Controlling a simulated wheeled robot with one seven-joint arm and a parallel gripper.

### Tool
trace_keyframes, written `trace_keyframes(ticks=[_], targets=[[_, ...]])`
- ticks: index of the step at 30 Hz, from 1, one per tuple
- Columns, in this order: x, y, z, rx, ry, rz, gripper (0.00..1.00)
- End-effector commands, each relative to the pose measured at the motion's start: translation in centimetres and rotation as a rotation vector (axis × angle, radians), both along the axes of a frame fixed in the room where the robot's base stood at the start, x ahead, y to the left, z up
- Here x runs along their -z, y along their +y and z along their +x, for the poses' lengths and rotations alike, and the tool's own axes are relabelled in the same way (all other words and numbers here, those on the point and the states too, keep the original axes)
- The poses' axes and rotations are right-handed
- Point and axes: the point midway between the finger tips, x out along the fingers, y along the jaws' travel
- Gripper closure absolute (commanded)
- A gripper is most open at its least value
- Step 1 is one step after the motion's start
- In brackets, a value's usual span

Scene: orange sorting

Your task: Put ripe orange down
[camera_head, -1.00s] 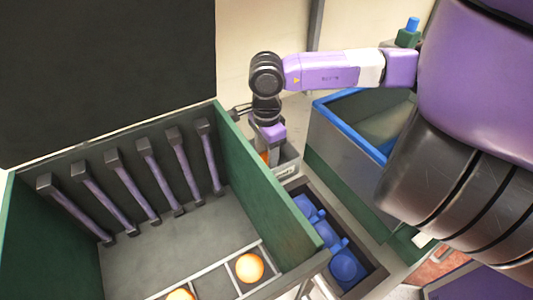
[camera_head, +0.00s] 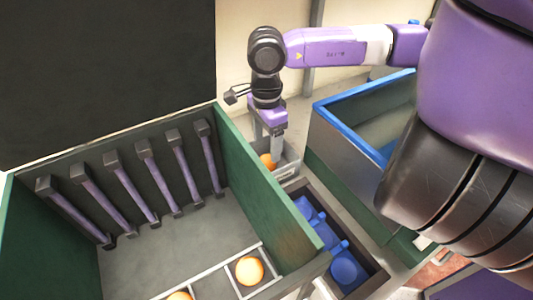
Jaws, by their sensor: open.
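An orange (camera_head: 268,161) lies in a small grey tray (camera_head: 289,165) behind the dark crate, beside the green box wall. My gripper (camera_head: 268,150) is just above it, pointing down, with its jaws apart; one finger stands by the orange's right side. The orange is partly hidden by the gripper and the box wall. Two more oranges sit in white-framed slots at the front of the green box: one whole (camera_head: 249,271), one cut off by the lower edge (camera_head: 180,296).
The green box (camera_head: 265,215) has a high wall beside my gripper and several purple bars at its back. A dark crate (camera_head: 376,276) holds blue pieces (camera_head: 344,270). A blue-rimmed bin (camera_head: 335,117) stands to the right.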

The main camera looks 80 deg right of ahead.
Motion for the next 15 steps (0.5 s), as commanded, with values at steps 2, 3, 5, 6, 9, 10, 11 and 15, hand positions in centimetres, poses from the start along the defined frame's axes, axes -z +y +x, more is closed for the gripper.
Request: trace_keyframes(ticks=[2,3,5,6,9,10,11,15], targets=[[-1.7,-0.1,0.0,-0.002,0.0,-0.005,0.29],[-2.5,-0.1,0.0,-0.002,0.0,-0.004,0.29],[-3.6,0.0,0.0,-0.002,0.0,-0.004,0.29],[-4.2,0.0,0.0,-0.001,0.0,-0.004,0.29],[-5.4,0.0,0.0,0.0,0.0,-0.001,0.29],[-5.7,0.0,0.0,0.0,0.0,-0.001,0.29],[-5.9,0.0,0.0,0.0,0.0,-0.001,0.29],[-6.6,0.0,0.0,-0.001,0.001,0.001,0.29]])
